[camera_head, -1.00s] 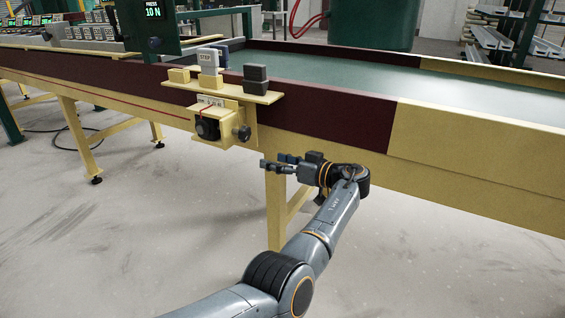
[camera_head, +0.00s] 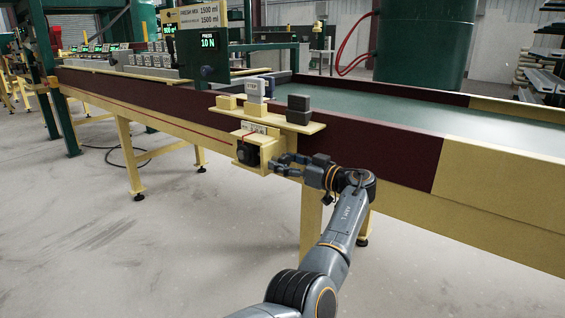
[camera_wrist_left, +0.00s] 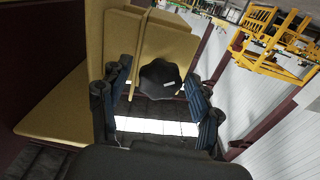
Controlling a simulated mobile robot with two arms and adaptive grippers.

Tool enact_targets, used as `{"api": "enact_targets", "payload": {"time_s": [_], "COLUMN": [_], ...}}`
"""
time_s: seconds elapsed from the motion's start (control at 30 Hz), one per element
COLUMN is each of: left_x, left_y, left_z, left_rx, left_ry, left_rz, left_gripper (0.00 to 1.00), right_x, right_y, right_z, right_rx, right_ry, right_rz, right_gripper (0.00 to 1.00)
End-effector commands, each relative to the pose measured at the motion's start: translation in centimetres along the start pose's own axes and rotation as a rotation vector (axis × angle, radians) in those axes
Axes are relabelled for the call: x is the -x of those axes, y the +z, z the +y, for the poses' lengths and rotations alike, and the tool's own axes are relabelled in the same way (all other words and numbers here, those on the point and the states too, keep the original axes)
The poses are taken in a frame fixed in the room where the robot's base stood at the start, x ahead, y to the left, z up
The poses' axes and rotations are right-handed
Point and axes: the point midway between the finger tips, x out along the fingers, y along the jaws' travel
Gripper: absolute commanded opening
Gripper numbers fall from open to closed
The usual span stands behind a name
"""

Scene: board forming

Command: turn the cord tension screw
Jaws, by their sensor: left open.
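The cord tension screw shows in the left wrist view as a black lobed knob (camera_wrist_left: 160,77) with a small white mark. It sits on the side of a yellow box bracket (camera_head: 265,151) fixed to the table's side. A red cord (camera_head: 190,124) runs along the table's side to the bracket. My right gripper is out of view.
A yellow shelf (camera_head: 290,126) juts out above the bracket, carrying a grey STEP block (camera_head: 256,86) and dark blocks (camera_head: 299,108). The long table (camera_head: 385,148) stands behind my gripper. The floor in front is clear.

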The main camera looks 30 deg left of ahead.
Motion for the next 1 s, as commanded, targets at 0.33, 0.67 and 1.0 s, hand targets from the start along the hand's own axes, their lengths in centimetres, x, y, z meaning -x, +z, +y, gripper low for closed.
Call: {"api": "enact_targets", "payload": {"time_s": [0.33, 0.67, 1.0], "left_x": [-1.17, -1.14, -1.15], "left_y": [0.04, 0.04, 0.02], "left_z": [0.02, 0.01, 0.01], "left_rx": [0.0, -0.001, -0.027], "left_ry": [0.001, 0.001, 0.0], "left_rz": [0.0, 0.0, 0.001], "left_gripper": [0.64, 0.17, 0.08], "right_x": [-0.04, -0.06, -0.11], "right_y": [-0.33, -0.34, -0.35], "right_z": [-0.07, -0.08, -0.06], "right_rx": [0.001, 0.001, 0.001], "right_ry": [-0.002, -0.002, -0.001], "right_rz": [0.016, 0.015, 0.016], "right_gripper": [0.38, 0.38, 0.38]}}
